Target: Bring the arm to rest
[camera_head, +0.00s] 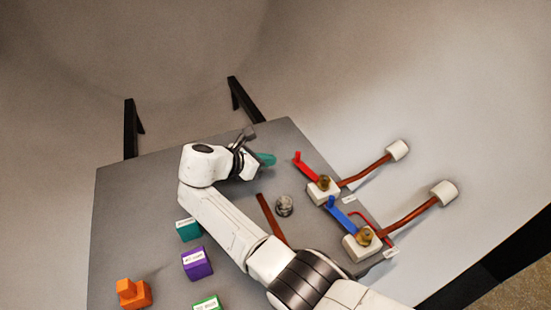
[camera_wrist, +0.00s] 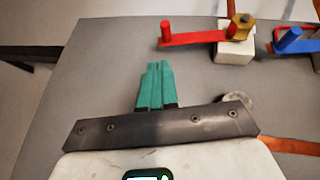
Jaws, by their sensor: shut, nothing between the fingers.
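My white arm reaches across the grey table (camera_head: 130,200) from the lower right in the head view. My gripper (camera_head: 267,159) is above the far part of the table, left of the red lever. Its teal fingers also show in the wrist view (camera_wrist: 156,84). They lie side by side, shut, with nothing between them. I cannot tell the exact height of the fingers above the table.
To the right are a red lever (camera_head: 304,168) and a blue lever (camera_head: 340,217) on white blocks. A small metal round piece (camera_head: 284,206) and a copper strip (camera_head: 271,219) lie nearby. Purple (camera_head: 197,264), teal (camera_head: 189,230), green (camera_head: 207,303) and orange (camera_head: 134,294) blocks sit front left.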

